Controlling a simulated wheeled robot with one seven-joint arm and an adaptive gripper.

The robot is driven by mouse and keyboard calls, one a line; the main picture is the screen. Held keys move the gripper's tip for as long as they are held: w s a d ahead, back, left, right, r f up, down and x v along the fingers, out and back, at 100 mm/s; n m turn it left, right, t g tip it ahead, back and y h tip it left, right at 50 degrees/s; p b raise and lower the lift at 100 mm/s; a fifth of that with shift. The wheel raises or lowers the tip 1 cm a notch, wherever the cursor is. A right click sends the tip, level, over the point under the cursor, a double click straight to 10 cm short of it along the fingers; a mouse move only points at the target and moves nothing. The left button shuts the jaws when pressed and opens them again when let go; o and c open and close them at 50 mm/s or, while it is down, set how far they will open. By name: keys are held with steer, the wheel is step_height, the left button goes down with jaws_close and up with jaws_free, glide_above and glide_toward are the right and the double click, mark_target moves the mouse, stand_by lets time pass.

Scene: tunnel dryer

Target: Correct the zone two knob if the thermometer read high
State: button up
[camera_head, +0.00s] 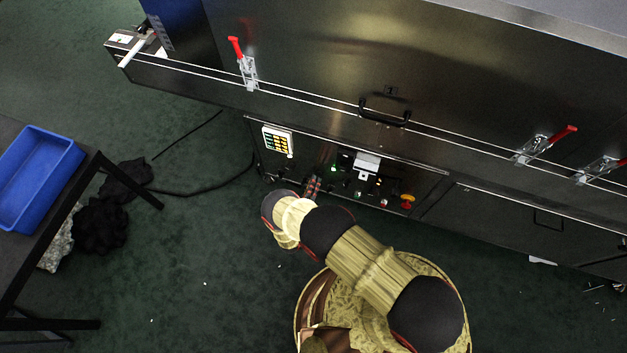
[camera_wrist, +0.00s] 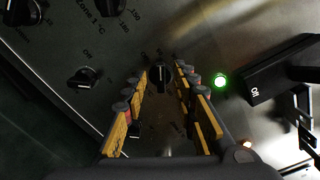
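A dark control panel on the dryer's front (camera_head: 335,150) carries several black knobs and lamps. In the wrist view, my gripper (camera_wrist: 161,88) is open, with a black knob (camera_wrist: 160,79) between its two yellow fingers; I cannot tell whether they touch it. I cannot read which zone this knob serves. Another black knob (camera_wrist: 84,77) marked Off is left of the fingers. A dial (camera_wrist: 108,6) at the top edge carries the lettering Zone 1 °C. In the head view, my gripper (camera_head: 313,187) is at the panel's lower middle, small and partly hidden by my arm. I cannot make out a thermometer reading.
A lit green lamp (camera_wrist: 220,82) and a black lever marked Off (camera_wrist: 284,70) are right of my gripper. A white chart with coloured rows (camera_head: 277,141) is on the panel's left. A red and yellow button (camera_head: 407,201) is on its right. A blue bin (camera_head: 38,178) stands far left.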

steer(key=v, duration=1)
stand_by(0.3)
